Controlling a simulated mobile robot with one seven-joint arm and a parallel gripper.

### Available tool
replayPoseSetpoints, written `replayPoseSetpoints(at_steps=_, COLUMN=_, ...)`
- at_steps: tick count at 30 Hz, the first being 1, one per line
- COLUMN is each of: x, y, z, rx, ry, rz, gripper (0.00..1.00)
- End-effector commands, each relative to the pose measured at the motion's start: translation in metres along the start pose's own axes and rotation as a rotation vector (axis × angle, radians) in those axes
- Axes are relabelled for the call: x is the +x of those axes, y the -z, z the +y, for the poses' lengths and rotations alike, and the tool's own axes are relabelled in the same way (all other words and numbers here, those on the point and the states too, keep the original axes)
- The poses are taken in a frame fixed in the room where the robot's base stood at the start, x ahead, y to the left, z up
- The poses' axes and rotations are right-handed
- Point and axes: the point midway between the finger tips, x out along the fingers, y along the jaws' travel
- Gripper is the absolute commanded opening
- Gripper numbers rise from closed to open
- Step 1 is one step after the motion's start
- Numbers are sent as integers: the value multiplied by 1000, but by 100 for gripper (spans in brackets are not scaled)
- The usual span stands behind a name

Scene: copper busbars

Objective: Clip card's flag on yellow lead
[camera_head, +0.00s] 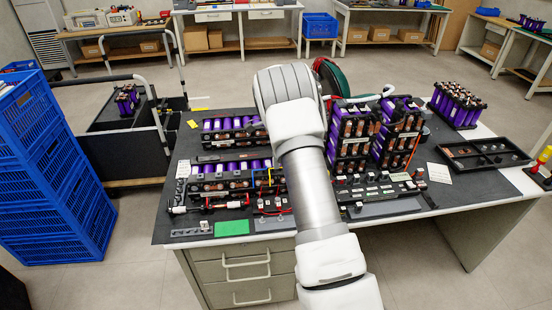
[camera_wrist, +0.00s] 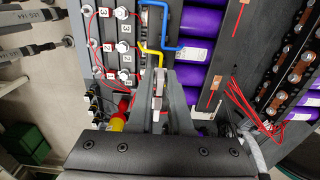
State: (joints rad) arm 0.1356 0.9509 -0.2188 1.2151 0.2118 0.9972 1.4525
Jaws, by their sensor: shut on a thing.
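In the wrist view, my gripper (camera_wrist: 160,102) is shut on a small narrow pale piece (camera_wrist: 158,88), seen nearly edge-on between the fingertips. Any marking on it cannot be read. The yellow lead (camera_wrist: 150,50) runs from a post and bends down towards the fingertips, ending close to the held piece; I cannot tell whether they touch. A blue lead (camera_wrist: 174,47) runs just to the right. In the head view my arm hides the gripper; the yellow lead (camera_head: 270,176) shows faintly to its left. A white card (camera_head: 439,173) lies on the bench at right, its print too small to read.
Numbered tags (camera_wrist: 121,29) and silver posts stand left of the leads. A red-and-yellow tool end (camera_wrist: 119,121) is close left of my gripper. Loose red wires (camera_wrist: 245,105) lie right. Tall battery modules (camera_head: 352,135) stand beside my arm, with a black tray (camera_head: 458,160) farther right.

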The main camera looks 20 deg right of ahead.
Motion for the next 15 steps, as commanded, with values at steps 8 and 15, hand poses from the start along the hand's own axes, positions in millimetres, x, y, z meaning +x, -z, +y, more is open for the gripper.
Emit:
replayPoseSetpoints(at_steps=8, x=1, y=0, z=0, rx=0, ry=0, rz=0, gripper=0)
replayPoseSetpoints(at_steps=15, x=4, y=0, z=0, rx=0, ry=0, rz=0, gripper=0)
